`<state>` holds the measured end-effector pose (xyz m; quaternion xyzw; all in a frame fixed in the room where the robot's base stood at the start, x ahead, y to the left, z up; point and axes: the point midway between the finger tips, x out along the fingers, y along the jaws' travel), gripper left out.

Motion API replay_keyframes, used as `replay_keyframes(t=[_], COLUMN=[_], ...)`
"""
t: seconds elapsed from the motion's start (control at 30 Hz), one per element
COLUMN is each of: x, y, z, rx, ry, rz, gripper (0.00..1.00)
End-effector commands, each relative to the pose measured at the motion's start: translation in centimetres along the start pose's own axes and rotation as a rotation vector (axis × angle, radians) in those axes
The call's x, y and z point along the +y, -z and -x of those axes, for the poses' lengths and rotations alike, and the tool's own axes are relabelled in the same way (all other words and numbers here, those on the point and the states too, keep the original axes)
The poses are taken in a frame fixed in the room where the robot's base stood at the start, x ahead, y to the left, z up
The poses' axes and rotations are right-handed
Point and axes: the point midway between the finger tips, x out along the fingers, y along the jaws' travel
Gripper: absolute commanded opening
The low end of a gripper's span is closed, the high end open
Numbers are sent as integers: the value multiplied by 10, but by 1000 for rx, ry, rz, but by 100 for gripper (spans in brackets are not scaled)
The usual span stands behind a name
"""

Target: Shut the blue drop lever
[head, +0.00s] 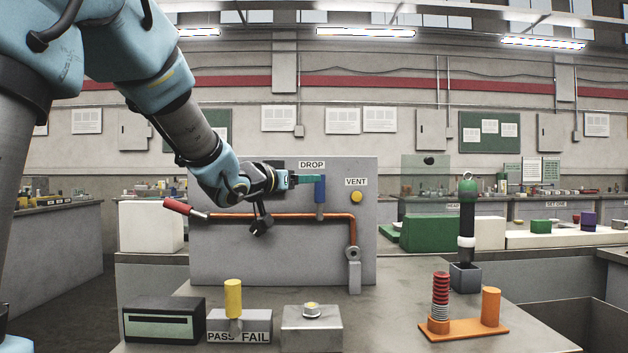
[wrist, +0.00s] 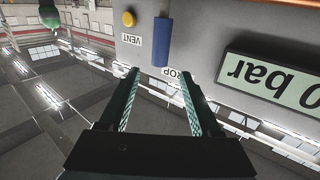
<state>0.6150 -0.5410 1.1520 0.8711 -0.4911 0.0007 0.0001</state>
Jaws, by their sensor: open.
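The blue drop lever (head: 320,189) stands upright on the grey panel (head: 375,255), just under the DROP label (head: 312,165). Its blue grip tops a grey lower part. My gripper (head: 312,179) reaches in from the left, with teal fingertips at the upper part of the grip. In the wrist view, which shows the panel upside down, my gripper (wrist: 160,73) is open. The end of the blue lever (wrist: 161,42) lies in line with the gap, around the fingertips. I cannot tell whether a finger touches it.
A yellow button (head: 356,197) under the VENT label sits right of the lever. A copper pipe (head: 300,216) with a red handle (head: 176,206) runs below my gripper. A bar display (wrist: 275,82) is beside the fingers in the wrist view. The bench front holds several fixtures.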

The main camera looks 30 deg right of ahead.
Motion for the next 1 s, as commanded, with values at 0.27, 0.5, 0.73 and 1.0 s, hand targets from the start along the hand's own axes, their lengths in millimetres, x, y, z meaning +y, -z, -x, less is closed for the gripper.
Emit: replay_keyframes(t=[0.27,0.5,0.73,1.0], x=[1,0,0,0], y=[0,-1,-1,-1], z=[-49,-67,-68,-68], rx=[-1,-1,-1,-1], ry=[-1,1,2,2], rz=[0,2,1,1], gripper=[64,64,64,40])
